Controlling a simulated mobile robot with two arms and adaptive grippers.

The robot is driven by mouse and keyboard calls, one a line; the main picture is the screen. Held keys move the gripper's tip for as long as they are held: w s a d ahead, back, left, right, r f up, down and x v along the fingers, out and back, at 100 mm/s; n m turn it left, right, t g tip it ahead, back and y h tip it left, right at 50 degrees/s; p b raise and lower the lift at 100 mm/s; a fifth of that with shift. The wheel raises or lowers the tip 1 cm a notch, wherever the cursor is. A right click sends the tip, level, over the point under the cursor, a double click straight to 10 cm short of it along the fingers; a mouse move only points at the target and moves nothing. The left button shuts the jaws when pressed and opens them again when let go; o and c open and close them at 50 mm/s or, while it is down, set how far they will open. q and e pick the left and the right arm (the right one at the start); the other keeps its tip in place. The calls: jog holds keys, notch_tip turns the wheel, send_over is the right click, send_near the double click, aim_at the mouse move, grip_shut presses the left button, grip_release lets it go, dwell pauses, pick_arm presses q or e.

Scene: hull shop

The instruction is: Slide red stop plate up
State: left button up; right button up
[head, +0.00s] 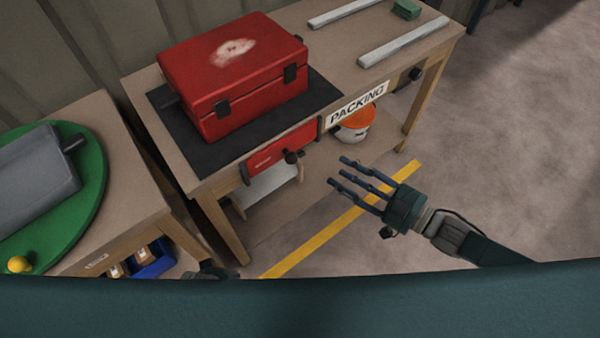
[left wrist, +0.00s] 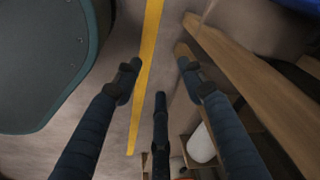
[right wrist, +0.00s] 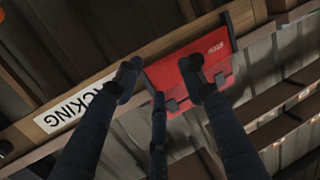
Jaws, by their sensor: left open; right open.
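My left gripper (left wrist: 160,75) is open and empty above the floor; in the head view only a small part shows at the bottom edge.
A red toolbox (head: 232,75) stands on a black mat (head: 328,92) above the plate. Two pale bars (head: 405,42) lie farther right. A second table with a green disc (head: 92,165) stands left. Floor at right is clear.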

aim_at(289, 154)
jog(key=s+a+r+n+g+y+b, duration=0.1)
jog(key=s+a+r+g+y, duration=0.1)
jog(key=s+a+r+y, duration=0.1)
pick_arm(q)
jog(key=w+r, duration=0.1)
jog(key=w+r+b, duration=0.1)
jog(key=r, duration=0.1)
jog(key=shift+w+d+r, duration=0.2)
jog(key=shift+w+r, duration=0.05)
jog(key=shift+w, duration=0.1)
pick_arm(e)
jog(key=x, duration=1)
jog(key=shift+w+t+h, duration=0.25)
jog(key=shift+t+h, duration=0.05)
jog(key=shift+t, duration=0.1)
jog(key=shift+f, duration=0.1)
grip_shut()
